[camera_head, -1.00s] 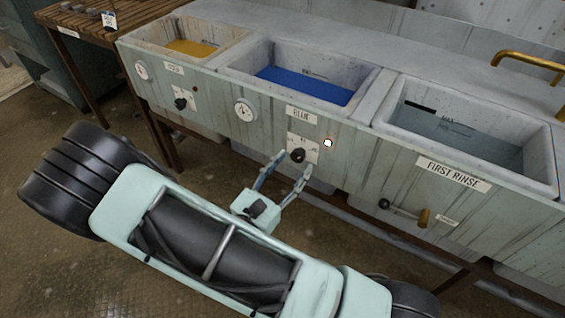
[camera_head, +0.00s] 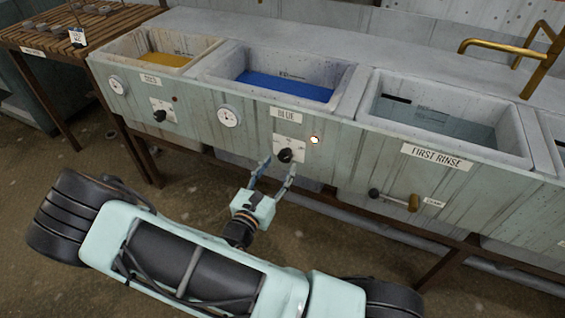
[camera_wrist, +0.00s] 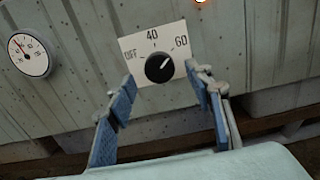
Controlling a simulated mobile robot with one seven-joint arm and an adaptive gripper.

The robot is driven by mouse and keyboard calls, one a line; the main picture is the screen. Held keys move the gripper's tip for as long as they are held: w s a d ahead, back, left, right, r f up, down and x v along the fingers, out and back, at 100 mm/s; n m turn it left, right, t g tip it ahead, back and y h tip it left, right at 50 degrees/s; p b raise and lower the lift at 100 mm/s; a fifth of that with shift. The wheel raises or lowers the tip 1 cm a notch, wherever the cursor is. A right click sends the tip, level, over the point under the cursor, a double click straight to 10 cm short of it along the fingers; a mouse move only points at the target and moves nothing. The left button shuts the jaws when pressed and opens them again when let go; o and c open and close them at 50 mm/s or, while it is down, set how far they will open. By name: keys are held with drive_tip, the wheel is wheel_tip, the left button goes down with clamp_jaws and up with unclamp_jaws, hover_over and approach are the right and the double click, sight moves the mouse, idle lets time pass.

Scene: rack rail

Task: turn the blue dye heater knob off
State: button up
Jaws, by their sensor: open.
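The blue dye heater knob (camera_head: 285,155) is a black round knob on a white plate below the BLUE label (camera_head: 286,115). In the wrist view the knob (camera_wrist: 159,68) has a white pointer line turned up and to the right, between 40 and 60. The plate (camera_wrist: 135,43) reads OFF at left, 40 at top and 60 at right. My gripper (camera_head: 274,165) is open and empty, just in front of the knob. In the wrist view its blue-padded fingers (camera_wrist: 165,88) stand either side below the knob, seemingly not touching it.
A lit orange lamp (camera_head: 314,140) is right of the plate, and a dial gauge (camera_head: 229,117) is left. The yellow vat's knob (camera_head: 159,115) is further left. A brass tap (camera_head: 540,70) stands behind.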

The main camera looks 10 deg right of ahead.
sight(284, 159)
drive_tip(key=shift+x, duration=1.75)
drive_tip(key=c, duration=1.2)
drive_tip(key=shift+o, duration=0.2)
